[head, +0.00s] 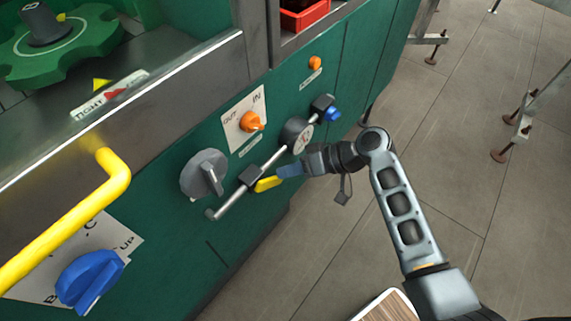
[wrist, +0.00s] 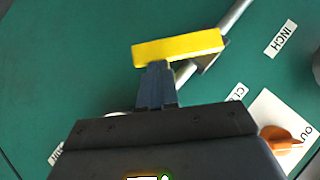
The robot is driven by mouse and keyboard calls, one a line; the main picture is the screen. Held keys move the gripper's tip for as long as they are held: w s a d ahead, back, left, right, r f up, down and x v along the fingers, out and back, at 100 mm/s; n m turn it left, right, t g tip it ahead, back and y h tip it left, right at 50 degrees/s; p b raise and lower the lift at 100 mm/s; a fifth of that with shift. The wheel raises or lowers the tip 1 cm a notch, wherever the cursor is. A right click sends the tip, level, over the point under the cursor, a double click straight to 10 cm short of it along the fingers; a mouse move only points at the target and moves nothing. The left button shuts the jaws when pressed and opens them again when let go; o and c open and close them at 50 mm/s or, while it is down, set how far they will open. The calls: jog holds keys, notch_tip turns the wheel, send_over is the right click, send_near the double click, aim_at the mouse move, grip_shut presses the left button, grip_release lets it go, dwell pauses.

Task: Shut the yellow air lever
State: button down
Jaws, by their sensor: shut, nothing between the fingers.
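The yellow air lever (head: 267,184) sits on a valve on the silver pipe (head: 231,204) along the green machine front. In the wrist view the yellow lever (wrist: 178,47) lies across the picture, at an angle to the pipe (wrist: 233,17). My gripper (head: 282,172) is shut with nothing between its fingers, and its tips are at the lever's edge. In the wrist view the fingertips (wrist: 156,68) meet or nearly meet the lever's lower side; I cannot tell whether they touch. The valve body is partly hidden behind the lever in the wrist view.
A grey knob (head: 203,174), an orange knob (head: 251,122), a round gauge (head: 297,134) and a blue valve handle (head: 333,114) surround the lever. A yellow rail (head: 75,214) and a blue knob (head: 90,280) are at left. The floor (head: 330,240) below the arm is open.

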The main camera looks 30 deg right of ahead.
aim_at(278, 184)
jog(key=f+m+y+b, duration=0.1)
jog(key=f+y+b, duration=0.1)
jog(key=a+f+m+y+b, duration=0.1)
jog(key=f+y, duration=0.1)
jog(key=shift+s+m+b, duration=0.15)
jog(key=shift+m+b, duration=0.25)
jog(key=shift+s+a+f+m+t+y+b, duration=0.15)
jog(key=shift+a+f+m+y+b, duration=0.2)
jog(key=shift+a+m+y+b, duration=0.2)
jog(key=shift+s+a+f+m+t+y+b, duration=0.15)
jog(key=shift+a+f+m+y+b, duration=0.15)
jog(key=shift+a+m+y+b, duration=0.25)
jog(key=shift+f, duration=0.1)
